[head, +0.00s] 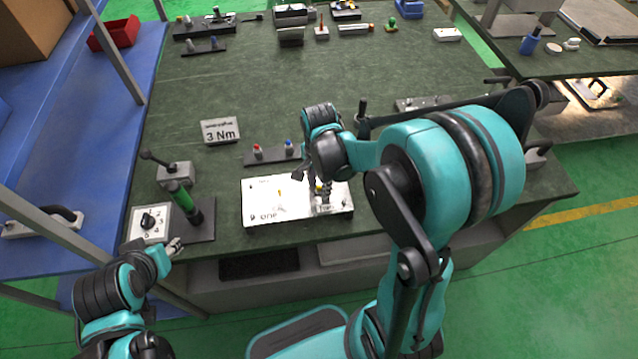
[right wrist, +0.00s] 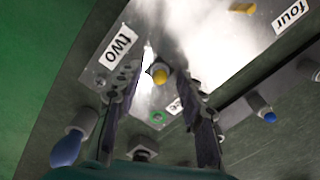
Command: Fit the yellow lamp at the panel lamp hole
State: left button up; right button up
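The white panel (head: 258,208) lies on the bench, with a label that reads ONE near its front left. My right gripper (head: 323,193) is low over the panel's right half. In the right wrist view my right gripper (right wrist: 165,95) has its two fingers spread, with a yellow lamp (right wrist: 159,73) between them and visible gaps on both sides. A second yellow part (right wrist: 242,7) shows at the top of that view, and a yellow piece (head: 281,195) shows mid-panel in the head view. My left gripper (head: 174,246) is at the bench's front left edge; its opening is unclear.
A rack with red and blue lamps (head: 272,152) stands behind the panel. A "3 Nm" sign (head: 220,131) is farther back. The bench middle is clear; tools line its back.

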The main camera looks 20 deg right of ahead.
aim_at(319, 186)
jog(key=shift+r, duration=0.1)
notch_tip(319, 186, up, 12)
dwell(0.5)
dwell(0.5)
jog(key=s+a+n+t+b, duration=0.1)
jog(key=s+a+n+t, duration=0.2)
jog(key=s+n+t, duration=0.4)
jog(key=s+n, duration=0.1)
jog(key=n, duration=0.7)
jog(key=shift+s+a+f, duration=0.2)
jog(key=shift+s+f, duration=0.15)
jog(key=shift+s, duration=0.05)
dwell(0.9)
